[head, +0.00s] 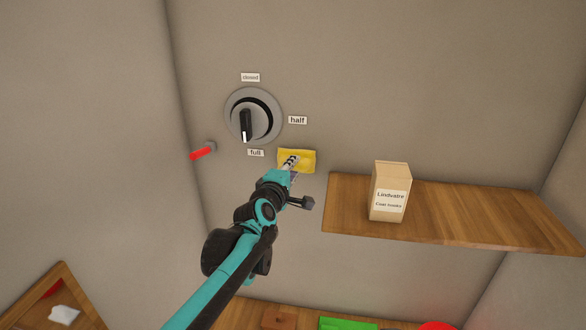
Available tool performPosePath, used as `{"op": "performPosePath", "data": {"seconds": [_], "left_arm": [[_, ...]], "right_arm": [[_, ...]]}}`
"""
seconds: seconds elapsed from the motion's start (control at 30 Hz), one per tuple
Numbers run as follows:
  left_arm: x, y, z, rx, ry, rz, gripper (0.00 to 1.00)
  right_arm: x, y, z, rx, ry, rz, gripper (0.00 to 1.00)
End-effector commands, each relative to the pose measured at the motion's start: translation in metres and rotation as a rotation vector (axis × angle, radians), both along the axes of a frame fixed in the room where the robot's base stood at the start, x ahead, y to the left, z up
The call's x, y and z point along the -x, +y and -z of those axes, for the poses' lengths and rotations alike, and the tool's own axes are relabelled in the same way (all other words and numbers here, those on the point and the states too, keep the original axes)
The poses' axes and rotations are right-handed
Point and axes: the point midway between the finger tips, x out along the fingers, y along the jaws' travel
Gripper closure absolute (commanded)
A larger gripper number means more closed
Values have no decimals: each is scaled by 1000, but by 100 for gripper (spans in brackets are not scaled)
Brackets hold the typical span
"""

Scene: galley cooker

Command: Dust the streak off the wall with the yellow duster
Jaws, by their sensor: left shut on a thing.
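The yellow duster (305,159) is at the wall, just below and right of the round dial. My left gripper (291,161) is shut on the duster. The duster looks close to the wall (420,80); I cannot tell if it touches. No streak shows on the visible wall; the duster and arm hide part of it. My right gripper is not in view.
A dial (253,114) with labels closed, half and full is above the duster. A red-handled lever (203,150) sticks out left of it. A wooden shelf (470,213) holds a box (389,190) at right. Below are a green item (347,323) and a wooden surface.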

Motion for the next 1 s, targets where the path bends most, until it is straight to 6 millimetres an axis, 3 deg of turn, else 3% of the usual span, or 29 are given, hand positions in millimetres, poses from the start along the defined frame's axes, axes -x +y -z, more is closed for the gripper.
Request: {"op": "performPosePath", "data": {"seconds": [1.0], "left_arm": [[-13, -3, 0, 0, 0, 0, 100]], "right_arm": [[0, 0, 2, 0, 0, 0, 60]]}}
